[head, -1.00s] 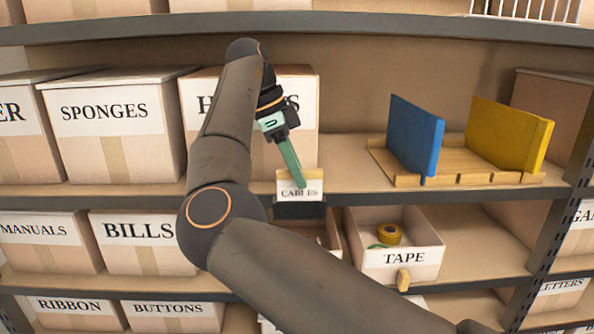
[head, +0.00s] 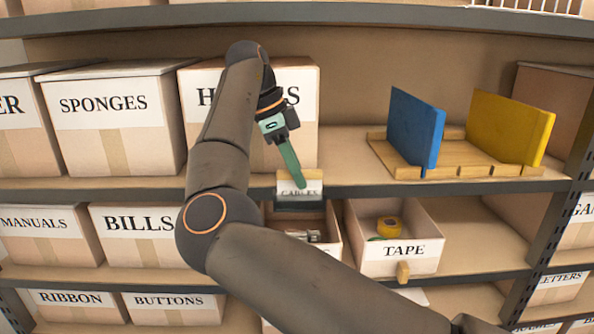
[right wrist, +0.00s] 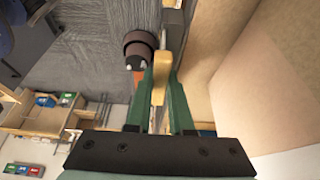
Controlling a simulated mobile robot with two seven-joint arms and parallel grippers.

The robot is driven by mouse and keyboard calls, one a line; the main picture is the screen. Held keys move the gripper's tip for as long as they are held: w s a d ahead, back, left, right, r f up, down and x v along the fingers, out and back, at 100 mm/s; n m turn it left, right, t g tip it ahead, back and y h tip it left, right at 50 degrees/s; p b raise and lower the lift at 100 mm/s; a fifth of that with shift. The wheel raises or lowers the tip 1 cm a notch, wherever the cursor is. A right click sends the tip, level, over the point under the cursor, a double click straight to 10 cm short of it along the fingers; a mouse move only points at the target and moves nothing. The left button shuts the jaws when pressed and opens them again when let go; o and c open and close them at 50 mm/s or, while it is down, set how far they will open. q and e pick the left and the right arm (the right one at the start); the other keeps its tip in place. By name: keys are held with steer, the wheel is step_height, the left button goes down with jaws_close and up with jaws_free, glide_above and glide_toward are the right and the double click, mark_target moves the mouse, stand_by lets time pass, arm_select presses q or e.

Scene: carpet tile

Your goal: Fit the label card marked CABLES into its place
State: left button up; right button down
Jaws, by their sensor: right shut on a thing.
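The CABLES label card (head: 299,191) is white with a tan grip strip along its top. It stands at the front edge of the middle shelf, and the lower part of its lettering is hidden. A dark label holder (head: 298,206) on the shelf edge is just below it, and the card's lower part seems to sit behind the holder's front. My right gripper (head: 301,184) reaches down from above with green fingers shut on the card's tan strip. In the right wrist view the tan strip (right wrist: 161,78) shows between the fingers. My left gripper is out of view.
A large box (head: 305,110) stands behind the card. To the right, a wooden rack (head: 455,168) holds a blue panel (head: 414,130) and a yellow panel (head: 508,128). Below, an open TAPE bin (head: 425,266) stands beside another open bin (head: 333,240) partly hidden by my arm.

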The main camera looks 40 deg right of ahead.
steer(key=shift+f, duration=0.95)
stand_by(0.8)
steer(key=c, duration=0.7)
jaws_free()
steer(key=shift+s+a, duration=0.1)
